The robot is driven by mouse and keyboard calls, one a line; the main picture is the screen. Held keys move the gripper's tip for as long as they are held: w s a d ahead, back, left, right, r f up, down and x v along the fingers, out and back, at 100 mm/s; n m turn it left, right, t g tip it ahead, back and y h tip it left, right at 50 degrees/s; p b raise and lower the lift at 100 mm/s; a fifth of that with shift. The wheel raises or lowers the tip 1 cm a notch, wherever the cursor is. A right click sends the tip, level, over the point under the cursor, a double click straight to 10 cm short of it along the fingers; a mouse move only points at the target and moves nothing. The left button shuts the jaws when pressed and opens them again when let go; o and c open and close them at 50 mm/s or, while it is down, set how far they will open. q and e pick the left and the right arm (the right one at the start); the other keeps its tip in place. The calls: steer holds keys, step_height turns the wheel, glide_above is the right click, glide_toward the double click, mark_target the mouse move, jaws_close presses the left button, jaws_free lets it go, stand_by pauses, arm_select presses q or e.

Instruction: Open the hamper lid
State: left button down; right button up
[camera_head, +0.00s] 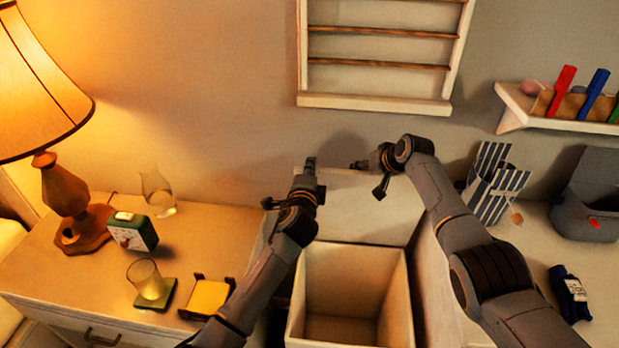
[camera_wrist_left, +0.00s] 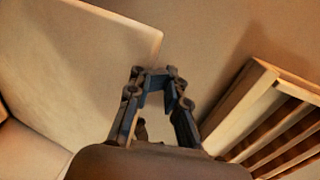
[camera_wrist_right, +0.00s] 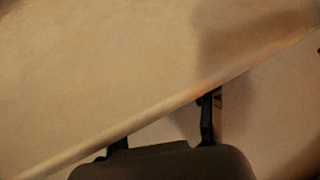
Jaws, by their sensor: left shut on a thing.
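The white hamper (camera_head: 298,325) stands between two pieces of furniture, its inside visible and empty. Its pale lid (camera_head: 360,205) stands raised at the back, near the wall. My left gripper (camera_head: 308,170) is at the lid's upper left corner and shut on its edge; in the left wrist view (camera_wrist_left: 156,75) the lid (camera_wrist_left: 70,60) runs to the fingers, though the contact is partly hidden. My right gripper (camera_head: 368,176) is at the lid's top right edge. In the right wrist view its fingers (camera_wrist_right: 165,130) are spread wide, and the lid edge (camera_wrist_right: 150,118) crosses between them.
Left, a nightstand (camera_head: 60,270) holds a lamp (camera_head: 68,195), green clock (camera_head: 132,232), glass (camera_head: 147,279), carafe (camera_head: 158,192) and yellow notes (camera_head: 206,296). A wall rack (camera_head: 375,103) hangs above.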

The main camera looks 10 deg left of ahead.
arm_select(q)
steer(key=shift+s+f, duration=0.1)
steer(key=shift+f, duration=0.25)
